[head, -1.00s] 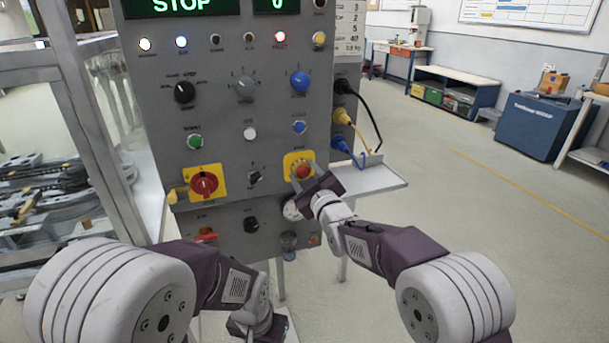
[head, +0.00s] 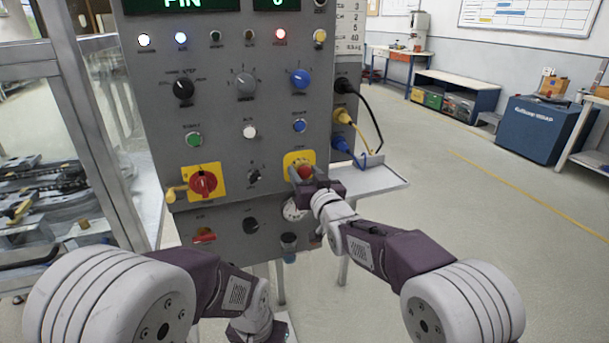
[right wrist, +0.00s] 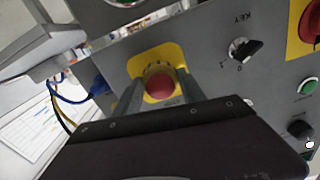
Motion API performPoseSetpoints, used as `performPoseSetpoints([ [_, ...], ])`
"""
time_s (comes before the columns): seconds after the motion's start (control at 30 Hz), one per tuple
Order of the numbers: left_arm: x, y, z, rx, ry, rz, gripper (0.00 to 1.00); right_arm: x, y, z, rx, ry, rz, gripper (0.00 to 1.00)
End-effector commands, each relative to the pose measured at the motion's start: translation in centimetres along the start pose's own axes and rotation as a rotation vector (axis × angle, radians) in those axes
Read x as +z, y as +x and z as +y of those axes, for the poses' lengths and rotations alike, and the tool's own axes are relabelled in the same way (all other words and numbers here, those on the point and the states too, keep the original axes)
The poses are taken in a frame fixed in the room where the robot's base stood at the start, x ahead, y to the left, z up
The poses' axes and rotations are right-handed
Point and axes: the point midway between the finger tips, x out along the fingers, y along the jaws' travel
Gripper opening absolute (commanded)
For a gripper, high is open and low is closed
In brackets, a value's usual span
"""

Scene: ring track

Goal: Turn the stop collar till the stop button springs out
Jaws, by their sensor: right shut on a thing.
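The red stop button (head: 305,173) sits on a yellow plate (head: 293,158) at the panel's lower right. In the right wrist view the red dome (right wrist: 159,85) shows between my fingers, before its yellow plate (right wrist: 142,62). My right gripper (head: 308,178) is shut on the stop collar around the button, one finger on each side; it also shows in the right wrist view (right wrist: 159,92). The fingers and the dome hide most of the collar. I cannot tell how far the button stands out. My left gripper is low at the picture's bottom, its fingers not clear.
The grey panel (head: 225,125) carries a red rotary switch (head: 203,183) on yellow, a key switch (head: 254,176) and several knobs and lamps. A small shelf (head: 372,181) juts out at right, below plugged cables (head: 343,117). The floor on the right is open.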

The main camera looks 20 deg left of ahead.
Motion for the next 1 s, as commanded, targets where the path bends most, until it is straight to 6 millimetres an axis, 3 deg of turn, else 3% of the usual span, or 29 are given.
performPoseSetpoints([
  [0.67,0.01,0.12,0.0,0.0,0.0,0.0,0.43,0.08,-0.01,-0.01,0.0,0.06,-0.002,0.07],
  [0.7,0.01,0.12,0.0,0.0,0.0,0.0,0.43,0.08,-0.01,-0.01,0.0,0.059,-0.002,0.53],
  [0.77,0.01,0.12,0.0,0.0,0.0,0.0,0.43,0.07,-0.01,-0.01,0.0,0.059,-0.002,0.7],
  [1.0,0.01,0.12,0.0,0.0,0.0,0.0,0.43,0.03,0.0,-0.01,0.0,0.059,-0.001,0.7],
])
